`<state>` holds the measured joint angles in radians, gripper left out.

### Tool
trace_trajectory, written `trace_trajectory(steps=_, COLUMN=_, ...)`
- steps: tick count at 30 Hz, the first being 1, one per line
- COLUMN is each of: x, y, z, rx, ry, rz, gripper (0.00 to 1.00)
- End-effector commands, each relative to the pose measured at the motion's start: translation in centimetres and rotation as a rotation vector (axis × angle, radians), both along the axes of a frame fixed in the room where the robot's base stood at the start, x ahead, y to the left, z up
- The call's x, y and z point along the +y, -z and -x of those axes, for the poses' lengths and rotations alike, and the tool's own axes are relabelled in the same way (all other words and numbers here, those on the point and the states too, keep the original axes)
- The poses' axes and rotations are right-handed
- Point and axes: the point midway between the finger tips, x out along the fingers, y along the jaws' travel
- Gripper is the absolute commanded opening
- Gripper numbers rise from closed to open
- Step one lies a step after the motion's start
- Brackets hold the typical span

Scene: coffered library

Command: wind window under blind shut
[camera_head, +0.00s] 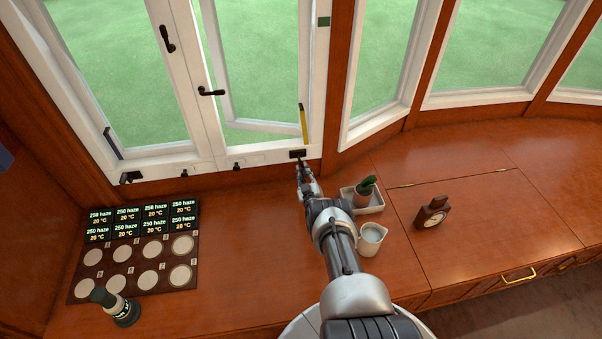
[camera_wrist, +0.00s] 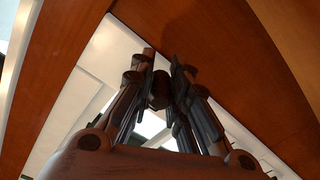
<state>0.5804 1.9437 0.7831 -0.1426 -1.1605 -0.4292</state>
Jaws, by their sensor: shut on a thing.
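The white-framed window stands at the upper left in the head view. Its right sash (camera_head: 270,126) is swung outward, leaving a gap to the frame. A small dark winder (camera_head: 297,154) sits on the sill under the right sash. My gripper (camera_head: 302,167) reaches it from below. In the wrist view my gripper (camera_wrist: 164,76) is shut on a dark rounded knob (camera_wrist: 160,91) between its fingers. The knob is mostly hidden by the arm in the head view. No blind shows in either view.
A second dark winder (camera_head: 130,177) sits at the sill's left end. A dark board (camera_head: 135,252) with round pads lies left. Wood between is clear.

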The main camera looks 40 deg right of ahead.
Motion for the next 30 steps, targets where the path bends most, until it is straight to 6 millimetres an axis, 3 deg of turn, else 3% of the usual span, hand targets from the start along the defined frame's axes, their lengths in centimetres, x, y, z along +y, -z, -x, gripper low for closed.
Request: trace_trajectory(steps=30, x=-3.0, y=-3.3, z=1.6, rx=0.424, ry=0.000, rz=0.865, gripper=0.00)
